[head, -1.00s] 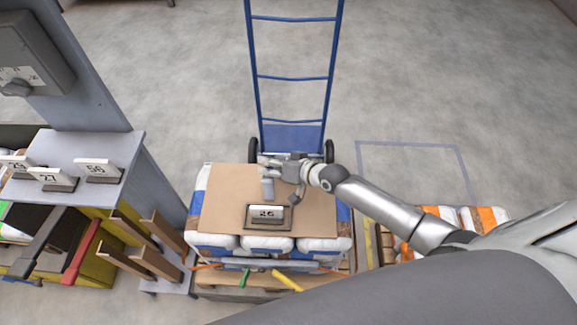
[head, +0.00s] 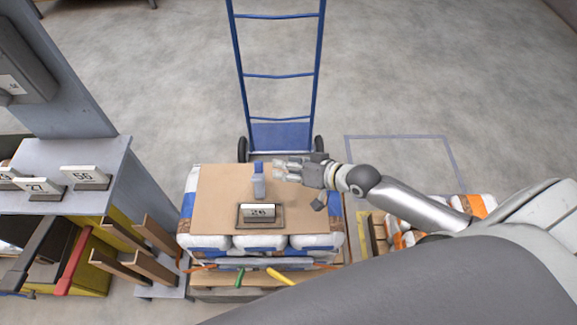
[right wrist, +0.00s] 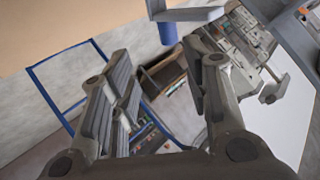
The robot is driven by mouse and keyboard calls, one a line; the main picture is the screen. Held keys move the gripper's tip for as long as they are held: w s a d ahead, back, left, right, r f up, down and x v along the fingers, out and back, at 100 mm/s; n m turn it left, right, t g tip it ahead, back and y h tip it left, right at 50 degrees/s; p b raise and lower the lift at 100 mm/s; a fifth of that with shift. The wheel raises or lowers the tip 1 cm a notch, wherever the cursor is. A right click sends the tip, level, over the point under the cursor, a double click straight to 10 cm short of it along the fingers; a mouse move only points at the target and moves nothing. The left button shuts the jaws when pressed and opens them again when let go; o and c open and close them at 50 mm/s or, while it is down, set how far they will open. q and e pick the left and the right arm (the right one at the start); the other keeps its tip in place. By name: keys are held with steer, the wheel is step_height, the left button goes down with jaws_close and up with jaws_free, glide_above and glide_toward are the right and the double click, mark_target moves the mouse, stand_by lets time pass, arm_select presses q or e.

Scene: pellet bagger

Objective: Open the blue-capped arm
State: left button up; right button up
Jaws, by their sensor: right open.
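A short grey upright piece (head: 259,188) with a blue cap (head: 258,167) stands on the cardboard sheet (head: 220,185), behind the "26" sign. The blue cap also shows in the right wrist view (right wrist: 167,33), at top centre, beyond my fingers. My right gripper (head: 283,169) is open and empty, just right of the blue cap and apart from it. In the right wrist view its fingers (right wrist: 160,95) stand wide with nothing between them. My left gripper is not in view.
The "26" sign (head: 260,212) sits on the cardboard over stacked bags. Green (head: 239,278) and yellow (head: 281,276) handles stick out in front. A blue hand truck (head: 277,75) stands behind. A grey shelf with number signs (head: 86,178) is at left.

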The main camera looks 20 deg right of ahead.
steer(key=shift+s+d+m, duration=0.15)
steer(key=shift+m, duration=0.35)
steer(key=c, duration=0.5)
steer(key=shift+s+d+r+m, duration=0.2)
steer(key=shift+s+m, duration=0.1)
steer(key=shift+m, duration=0.5)
steer(key=shift+c, duration=1.1)
steer(key=m, duration=0.2)
steer(key=s+d+m, duration=0.1)
steer(key=m, duration=0.1)
steer(key=s+m, duration=0.1)
steer(key=shift+d+r+m, duration=0.25)
steer(key=shift+r+m, duration=0.15)
jaws_close()
steer(key=w+a+f+m, duration=0.1)
steer(key=w+m, duration=0.1)
steer(key=m, duration=0.1)
steer(key=w+a+f+m, duration=0.2)
steer(key=w+m, duration=0.1)
steer(key=w+a+f+m, duration=0.2)
steer(key=m, duration=0.1)
steer(key=shift+w+a+f+m+p, duration=0.15)
steer(key=shift+w+m+p, duration=0.1)
steer(key=shift+m+p, duration=0.15)
